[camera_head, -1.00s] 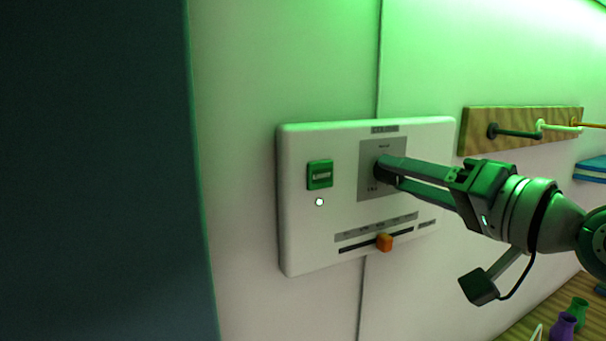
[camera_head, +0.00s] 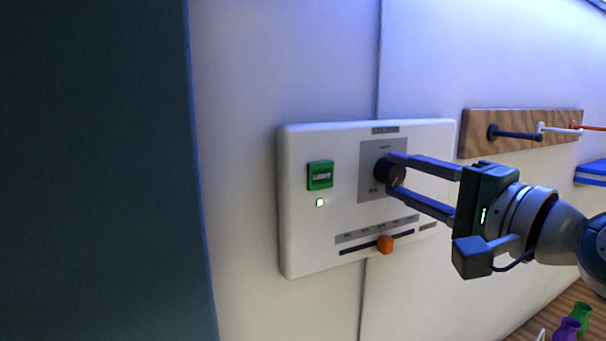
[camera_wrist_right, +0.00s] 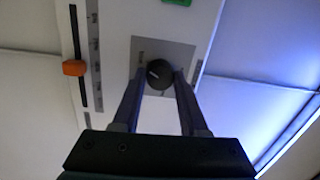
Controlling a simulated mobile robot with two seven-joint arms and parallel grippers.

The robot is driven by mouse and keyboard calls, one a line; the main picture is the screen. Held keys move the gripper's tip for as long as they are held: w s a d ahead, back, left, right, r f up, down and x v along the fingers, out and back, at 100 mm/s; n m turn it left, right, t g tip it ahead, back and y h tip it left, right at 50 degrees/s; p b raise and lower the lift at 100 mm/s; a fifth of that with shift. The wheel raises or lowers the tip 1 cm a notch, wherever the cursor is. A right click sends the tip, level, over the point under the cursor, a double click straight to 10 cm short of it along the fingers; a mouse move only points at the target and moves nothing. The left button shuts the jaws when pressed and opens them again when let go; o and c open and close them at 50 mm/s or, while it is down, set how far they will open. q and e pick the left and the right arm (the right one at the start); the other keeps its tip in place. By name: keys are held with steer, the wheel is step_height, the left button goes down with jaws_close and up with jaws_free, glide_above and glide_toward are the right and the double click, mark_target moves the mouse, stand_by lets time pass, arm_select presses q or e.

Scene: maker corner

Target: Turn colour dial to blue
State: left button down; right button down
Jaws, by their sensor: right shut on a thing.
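The colour dial (camera_head: 388,171) is a round black knob on a grey plate (camera_head: 368,152) on the white wall panel (camera_head: 300,230). In the right wrist view the dial (camera_wrist_right: 158,73) shows a light pointer mark. My right gripper (camera_head: 392,172) is shut on the dial, one finger above and one below it in the head view; the fingertips (camera_wrist_right: 159,76) flank it in the wrist view. The room light is blue-violet. The small labels around the dial are too blurred to read. My left gripper is not in view.
The panel also has a green light button (camera_head: 320,175), a small lit lamp (camera_head: 320,203) and an orange slider knob (camera_head: 385,244). A wooden rack with pegs (camera_head: 480,122) is on the wall at right. Purple (camera_head: 566,329) and green (camera_head: 581,316) vessels stand at lower right.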

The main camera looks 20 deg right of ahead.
stand_by(0.4)
steer(key=shift+c, duration=2.2)
jaws_free()
steer(key=s+d+b, duration=0.1)
steer(key=s+b, duration=0.3)
steer(key=s, duration=0.5)
steer(key=shift+s+d+f+b, duration=0.25)
steer(key=shift+s+b, duration=0.15)
